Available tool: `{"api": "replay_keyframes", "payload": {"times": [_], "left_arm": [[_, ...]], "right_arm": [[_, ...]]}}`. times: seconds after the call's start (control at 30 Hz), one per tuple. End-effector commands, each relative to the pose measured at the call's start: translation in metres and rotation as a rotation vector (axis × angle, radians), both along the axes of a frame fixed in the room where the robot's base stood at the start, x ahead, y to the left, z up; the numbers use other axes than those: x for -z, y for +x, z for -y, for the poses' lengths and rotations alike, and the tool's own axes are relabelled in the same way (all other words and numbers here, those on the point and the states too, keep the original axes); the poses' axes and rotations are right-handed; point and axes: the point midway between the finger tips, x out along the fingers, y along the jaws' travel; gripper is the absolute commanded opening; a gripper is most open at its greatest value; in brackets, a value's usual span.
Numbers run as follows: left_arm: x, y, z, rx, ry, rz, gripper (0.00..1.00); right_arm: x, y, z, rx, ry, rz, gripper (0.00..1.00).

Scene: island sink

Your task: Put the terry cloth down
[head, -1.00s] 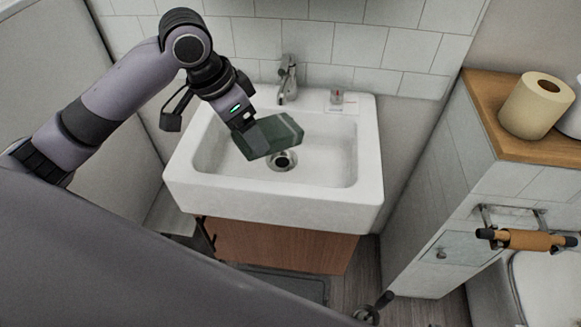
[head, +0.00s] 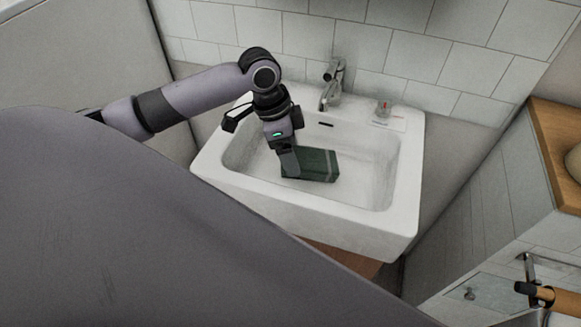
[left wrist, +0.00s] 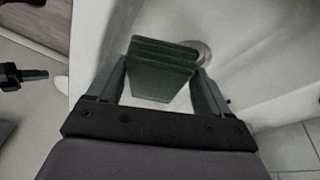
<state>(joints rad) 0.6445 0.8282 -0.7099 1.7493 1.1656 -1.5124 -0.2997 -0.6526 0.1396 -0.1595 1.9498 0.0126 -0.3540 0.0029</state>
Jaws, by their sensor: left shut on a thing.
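The terry cloth (head: 318,166) is a dark green folded block with a pale stripe near one end. My left gripper (head: 288,172) is shut on its left end and holds it inside the white sink basin (head: 372,178). In the left wrist view the cloth (left wrist: 160,72) shows as stacked green layers between the two fingers (left wrist: 158,92), with the drain (left wrist: 203,52) just beyond it. I cannot tell whether the cloth touches the basin floor. My right gripper is not in view.
A chrome faucet (head: 331,84) stands at the sink's back edge. A small clear container with red inside (head: 383,108) sits on the back right rim. A wood-topped cabinet (head: 560,150) stands to the right. The basin's right side is clear.

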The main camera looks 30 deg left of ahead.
Motion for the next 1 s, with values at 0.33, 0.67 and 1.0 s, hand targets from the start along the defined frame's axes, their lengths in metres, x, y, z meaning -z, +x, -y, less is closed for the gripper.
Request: {"api": "replay_keyframes", "payload": {"times": [0.33,0.67,1.0], "left_arm": [[0.034,0.000,0.000,-0.002,0.001,-0.002,0.20],[0.058,0.000,0.000,-0.001,0.000,0.002,0.20],[0.061,0.000,0.000,-0.001,0.000,0.001,1.00]], "right_arm": [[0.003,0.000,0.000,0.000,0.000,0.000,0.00],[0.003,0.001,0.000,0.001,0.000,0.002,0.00],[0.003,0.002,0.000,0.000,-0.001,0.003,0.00]]}}
